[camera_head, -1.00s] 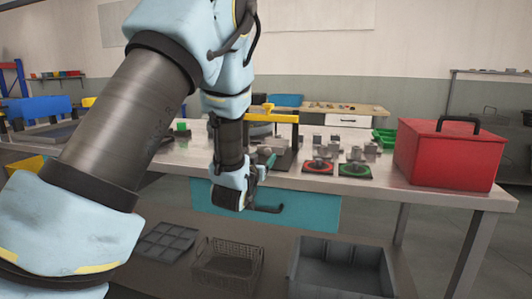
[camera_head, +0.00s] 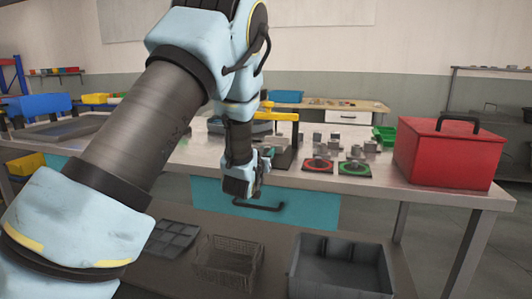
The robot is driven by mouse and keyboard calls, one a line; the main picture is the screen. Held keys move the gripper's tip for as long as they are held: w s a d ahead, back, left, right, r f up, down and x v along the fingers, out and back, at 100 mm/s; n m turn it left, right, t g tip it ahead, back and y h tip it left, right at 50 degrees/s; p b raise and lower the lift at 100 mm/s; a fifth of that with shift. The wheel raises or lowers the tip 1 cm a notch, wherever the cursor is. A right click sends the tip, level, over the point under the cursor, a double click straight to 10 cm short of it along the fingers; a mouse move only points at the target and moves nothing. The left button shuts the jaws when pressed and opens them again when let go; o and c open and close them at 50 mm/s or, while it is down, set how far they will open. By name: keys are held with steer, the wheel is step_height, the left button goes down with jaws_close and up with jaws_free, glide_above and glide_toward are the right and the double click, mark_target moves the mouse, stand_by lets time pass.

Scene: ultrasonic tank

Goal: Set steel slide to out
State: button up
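A teal drawer front (camera_head: 308,211) is set under the edge of the steel table. It looks like the steel slide and appears closed, flush under the table top. Its black bar handle (camera_head: 262,206) shows near the left part of the front. My gripper (camera_head: 262,168) hangs at the table's front edge, just above the handle in the picture. I cannot tell its exact distance from the handle. Its fingers are small and partly hidden by the hand, so open or shut is unclear. I see nothing held in it.
The steel table (camera_head: 390,185) carries a red box (camera_head: 446,155) at right, a red-ringed pad (camera_head: 317,166), a green-ringed pad (camera_head: 354,168) and small grey parts. A yellow-armed fixture (camera_head: 280,116) stands behind my gripper. A wire basket (camera_head: 228,262) and grey bin (camera_head: 340,270) lie below.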

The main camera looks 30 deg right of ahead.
jaws_close()
stand_by(0.9)
